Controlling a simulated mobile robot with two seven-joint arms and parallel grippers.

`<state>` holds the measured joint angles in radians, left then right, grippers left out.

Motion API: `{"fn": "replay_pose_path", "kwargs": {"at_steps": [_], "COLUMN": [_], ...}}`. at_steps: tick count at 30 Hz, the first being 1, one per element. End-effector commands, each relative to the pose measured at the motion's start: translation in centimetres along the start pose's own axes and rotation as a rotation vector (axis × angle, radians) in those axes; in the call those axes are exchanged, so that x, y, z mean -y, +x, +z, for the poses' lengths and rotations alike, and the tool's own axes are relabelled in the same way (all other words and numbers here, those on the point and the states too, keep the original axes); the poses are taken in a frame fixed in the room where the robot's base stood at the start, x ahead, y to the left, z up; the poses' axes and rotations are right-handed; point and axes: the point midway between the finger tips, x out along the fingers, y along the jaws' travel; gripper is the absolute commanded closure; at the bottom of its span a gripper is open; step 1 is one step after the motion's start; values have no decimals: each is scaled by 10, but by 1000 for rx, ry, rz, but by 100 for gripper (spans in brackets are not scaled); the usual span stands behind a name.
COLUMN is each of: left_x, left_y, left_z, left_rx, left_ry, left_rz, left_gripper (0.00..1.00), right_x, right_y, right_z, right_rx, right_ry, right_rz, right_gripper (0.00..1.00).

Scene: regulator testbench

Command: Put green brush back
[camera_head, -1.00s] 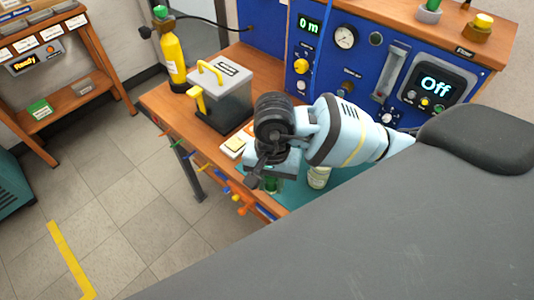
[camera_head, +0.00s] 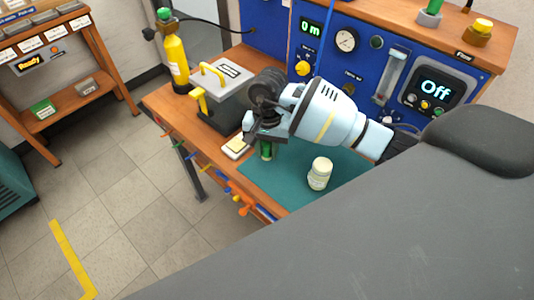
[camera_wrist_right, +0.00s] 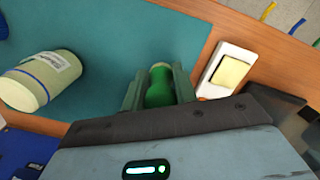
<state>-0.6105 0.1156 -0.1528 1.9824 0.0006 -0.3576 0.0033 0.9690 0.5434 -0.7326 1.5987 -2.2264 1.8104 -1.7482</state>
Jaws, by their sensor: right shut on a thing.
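The green brush (camera_head: 266,150) is between the fingers of my right gripper (camera_head: 264,143), which is shut on it. In the right wrist view the brush shows as a green rounded handle (camera_wrist_right: 159,86) between the two fingers (camera_wrist_right: 158,90). It is over the teal mat near the bench's front edge; I cannot tell whether its lower end touches the mat. Along the bench's front edge hang several coloured tools (camera_head: 241,196), in orange, yellow, blue and other colours. My left gripper is not in view.
A pale jar (camera_head: 319,173) stands on the teal mat (camera_head: 275,186). A white tray with a yellow pad (camera_head: 237,147) lies left of the gripper. A grey box with yellow handles (camera_head: 222,95) and a yellow cylinder (camera_head: 175,60) stand further back. The blue panel (camera_head: 362,70) rises behind.

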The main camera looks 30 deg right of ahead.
Motion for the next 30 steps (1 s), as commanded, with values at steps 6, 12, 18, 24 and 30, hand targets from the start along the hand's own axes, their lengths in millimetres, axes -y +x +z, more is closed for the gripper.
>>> {"fn": "replay_pose_path", "kwargs": {"at_steps": [6, 12, 18, 24, 30], "left_x": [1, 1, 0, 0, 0], "left_y": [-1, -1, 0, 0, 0], "left_z": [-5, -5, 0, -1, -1], "left_rx": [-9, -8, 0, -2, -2], "left_ry": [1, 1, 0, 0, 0], "left_rz": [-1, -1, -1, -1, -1], "left_gripper": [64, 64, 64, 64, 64], "right_x": [0, 0, -1, -1, 0], "right_y": [21, 23, 27, 26, 26], "right_z": [-1, -1, -1, -1, -1], "right_rx": [0, -1, 1, 0, 0], "right_ry": [0, 0, 0, 0, 0], "right_rz": [0, 1, 2, 1, 1], "right_gripper": [100, 100, 100, 50, 50]}}
